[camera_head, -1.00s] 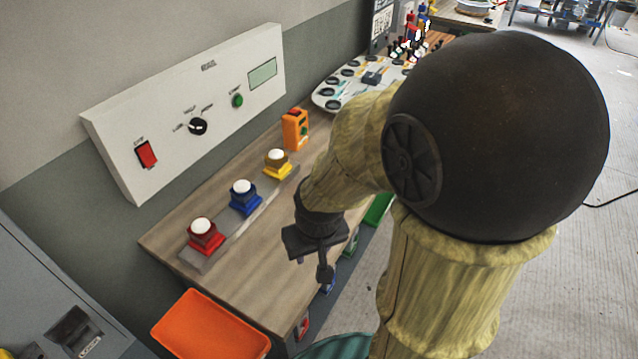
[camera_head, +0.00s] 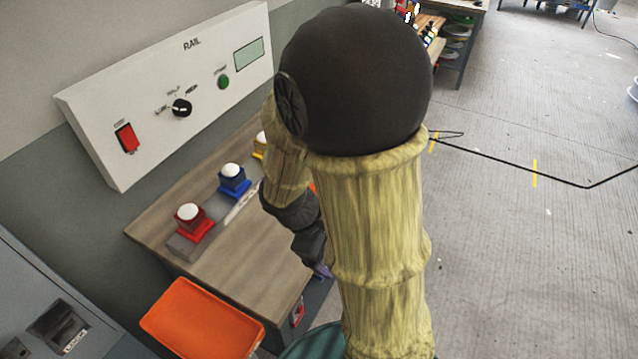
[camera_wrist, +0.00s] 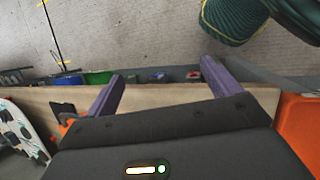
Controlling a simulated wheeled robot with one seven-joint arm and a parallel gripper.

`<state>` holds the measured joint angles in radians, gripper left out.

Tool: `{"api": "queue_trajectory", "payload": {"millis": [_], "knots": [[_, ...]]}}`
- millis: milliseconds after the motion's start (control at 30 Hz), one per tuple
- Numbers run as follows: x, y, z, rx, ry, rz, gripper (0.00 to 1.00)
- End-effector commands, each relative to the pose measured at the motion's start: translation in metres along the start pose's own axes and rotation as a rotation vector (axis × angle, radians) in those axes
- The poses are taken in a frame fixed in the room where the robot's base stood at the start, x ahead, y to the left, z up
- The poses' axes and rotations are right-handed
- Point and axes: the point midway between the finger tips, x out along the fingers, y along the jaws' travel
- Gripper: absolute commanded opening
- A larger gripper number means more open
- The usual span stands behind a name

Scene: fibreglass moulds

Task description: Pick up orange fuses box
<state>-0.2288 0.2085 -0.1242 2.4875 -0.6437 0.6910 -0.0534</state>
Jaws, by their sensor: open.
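A small upright orange box with dark and green details stood at the far end of the wooden bench in the earlier head view. Now my arm hides nearly all of it, and only an orange sliver (camera_head: 313,188) shows beside the arm. In the wrist view an orange patch (camera_wrist: 68,126), probably this box, shows left of my left finger, partly covered by the gripper body. My gripper (camera_wrist: 162,72) is open and empty, its purple fingers over the bench edge. In the head view the gripper (camera_head: 320,268) hangs at the bench's front edge.
The wooden bench (camera_head: 240,260) holds a red button (camera_head: 190,220), a blue button (camera_head: 232,180) and a partly hidden yellow one (camera_head: 260,147). An orange tray (camera_head: 200,318) is at the near end. A white control panel (camera_head: 170,90) is on the wall. Open floor (camera_head: 520,240) lies right.

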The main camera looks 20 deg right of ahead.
Motion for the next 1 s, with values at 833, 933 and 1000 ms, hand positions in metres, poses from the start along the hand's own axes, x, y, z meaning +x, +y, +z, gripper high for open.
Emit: {"api": "queue_trajectory", "payload": {"millis": [833, 933, 1000], "knots": [[-0.046, 0.122, -0.133, -1.048, -0.789, 1.117, 0.89], [-0.047, 0.122, -0.133, -1.049, -0.789, 1.118, 0.89], [-0.047, 0.122, -0.133, -1.048, -0.788, 1.117, 0.89]]}}
